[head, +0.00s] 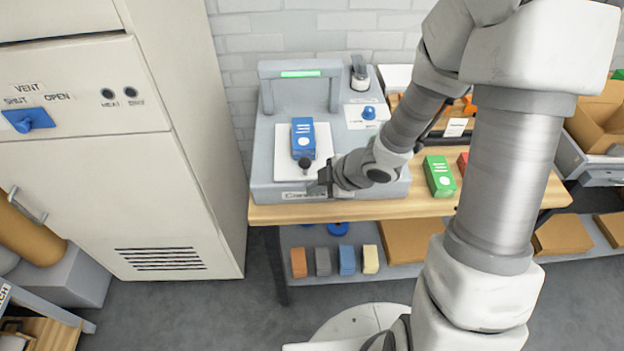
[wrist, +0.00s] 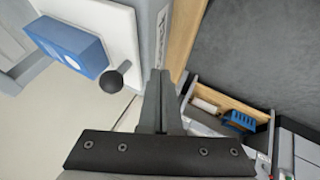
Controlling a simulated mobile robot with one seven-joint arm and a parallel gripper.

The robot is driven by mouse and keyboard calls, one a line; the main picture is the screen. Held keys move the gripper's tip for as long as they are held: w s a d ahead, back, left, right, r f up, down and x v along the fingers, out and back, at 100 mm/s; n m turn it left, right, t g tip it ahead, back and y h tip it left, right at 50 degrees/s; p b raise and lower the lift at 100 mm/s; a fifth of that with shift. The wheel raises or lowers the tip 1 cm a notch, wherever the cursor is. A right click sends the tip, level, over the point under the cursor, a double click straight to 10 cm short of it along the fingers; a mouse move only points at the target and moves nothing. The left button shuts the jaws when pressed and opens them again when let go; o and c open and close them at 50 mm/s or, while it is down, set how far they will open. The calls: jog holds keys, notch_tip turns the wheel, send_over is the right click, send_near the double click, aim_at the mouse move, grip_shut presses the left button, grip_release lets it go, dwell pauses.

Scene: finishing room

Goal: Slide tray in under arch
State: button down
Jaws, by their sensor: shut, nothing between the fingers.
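The white tray (head: 286,172) lies on the grey machine (head: 262,150) in front of the arch (head: 268,92), which has a green light strip. A blue box (head: 303,138) stands on the tray, and a black knob (head: 305,162) is at the tray's near end. In the wrist view the tray (wrist: 121,24), the blue box (wrist: 66,46) and the knob (wrist: 112,81) are at upper left. My gripper (head: 322,184) is shut and empty at the machine's front edge, right of and nearer than the knob. Its closed fingers (wrist: 161,84) appear apart from the knob.
A blue button (head: 369,113) and a dark-topped device (head: 359,74) are on the machine's right. A green box (head: 439,176) and a red box (head: 462,163) stand on the wooden bench (head: 420,207) to the right. A tall cabinet (head: 185,205) is close on the left.

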aim_at(304, 179)
jog(key=shift+w+a+r, duration=0.1)
jog(key=shift+w, duration=0.7)
jog(key=shift+w+a+r, duration=0.1)
jog(key=shift+w, duration=0.7)
jog(key=shift+p, duration=0.35)
